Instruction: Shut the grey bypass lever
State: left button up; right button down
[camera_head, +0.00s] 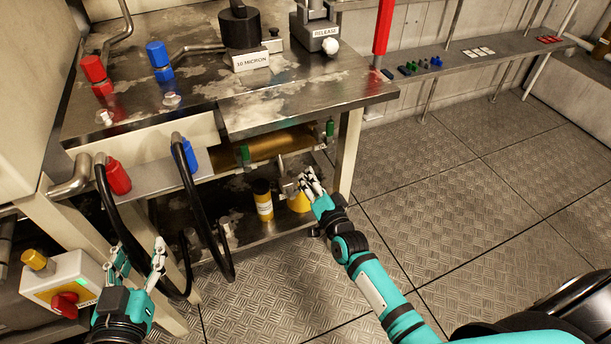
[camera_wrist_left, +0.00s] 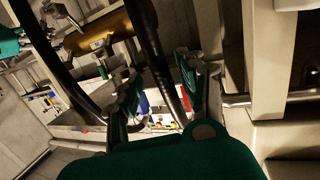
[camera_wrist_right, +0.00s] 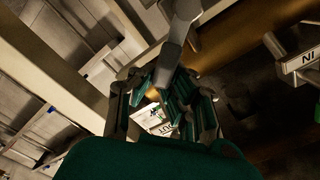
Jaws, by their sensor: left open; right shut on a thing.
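The grey bypass lever (camera_wrist_right: 175,45) comes down from the top of the right wrist view, and its end lies between the fingers. My right gripper (camera_wrist_right: 162,95) is shut on it; the fingers hide its tip. In the head view my right gripper (camera_head: 310,183) is under the bench's right side, with grey metal of the lever (camera_head: 287,187) just left of it. My left gripper (camera_head: 138,262) is open and empty at the lower left, beside the black hoses. Its spread fingers (camera_wrist_left: 160,90) show in the left wrist view.
A brass cylinder (camera_head: 270,147) with green valves lies under the bench top. A yellow bottle (camera_head: 263,200) stands on the lower shelf. Black hoses (camera_head: 208,225) hang near my left gripper. A box with a red knob (camera_head: 65,303) is left of it. The floor at right is clear.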

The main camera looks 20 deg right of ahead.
jog(key=shift+d+f+m, duration=0.25)
jog(key=shift+f+m, duration=0.2)
jog(key=shift+m, duration=0.05)
pick_arm(q)
notch_tip(320, 180, up, 12)
jog(key=s+d+t+h+b, duration=0.1)
jog(key=s+t+h+b, duration=0.1)
jog(key=t, duration=0.5)
jog(key=shift+f+t+h+b, duration=0.15)
jog(key=shift+t+h+b, duration=0.25)
jog(key=shift+b, duration=0.05)
pick_arm(e)
jog(key=shift+d+f+m, duration=0.15)
jog(key=shift+f+m, duration=0.4)
jog(key=shift+m, duration=0.5)
jog(key=shift+d+f+m, duration=0.2)
jog(key=shift+f+m, duration=0.4)
jog(key=shift+m, duration=0.4)
jog(key=shift+d+f+m, duration=0.15)
jog(key=shift+f+m, duration=0.4)
jog(key=shift+m, duration=0.5)
pick_arm(q)
jog(key=shift+d, duration=0.15)
pick_arm(e)
jog(key=c, duration=1.2)
grip_release()
jog(key=shift+r, duration=0.1)
jog(key=shift+c, duration=0.2)
jog(key=s, duration=1.2)
jog(key=shift+d, duration=0.2)
